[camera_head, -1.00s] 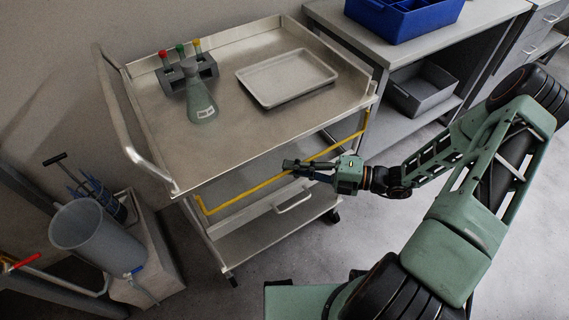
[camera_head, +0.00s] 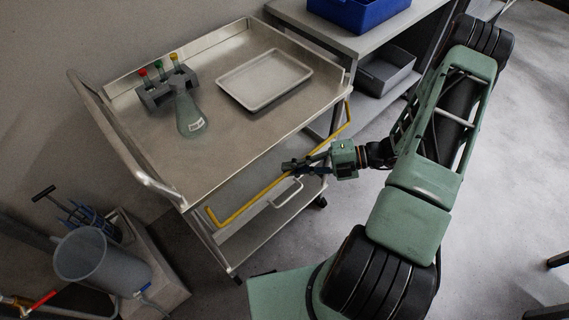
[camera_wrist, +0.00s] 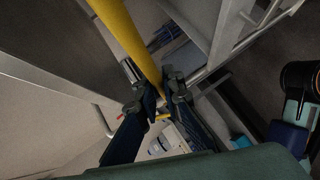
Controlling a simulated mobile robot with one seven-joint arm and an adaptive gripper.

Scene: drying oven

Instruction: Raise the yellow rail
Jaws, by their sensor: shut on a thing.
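The yellow rail (camera_head: 243,208) runs along the near side of a steel cart (camera_head: 225,145), below its top shelf. It has short bent ends at the left and right. My gripper (camera_head: 288,165) is at about the middle of the rail, shut on it. In the wrist view the rail (camera_wrist: 125,40) runs from the top down between the fingers of my gripper (camera_wrist: 158,90). The exact contact is dark and partly hidden.
On the cart stand a flask (camera_head: 190,115), a tube rack (camera_head: 152,96) and a white tray (camera_head: 265,80). A drawer handle (camera_head: 287,193) lies close below the rail. A grey bucket (camera_head: 100,262) stands at left. Floor at right is open.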

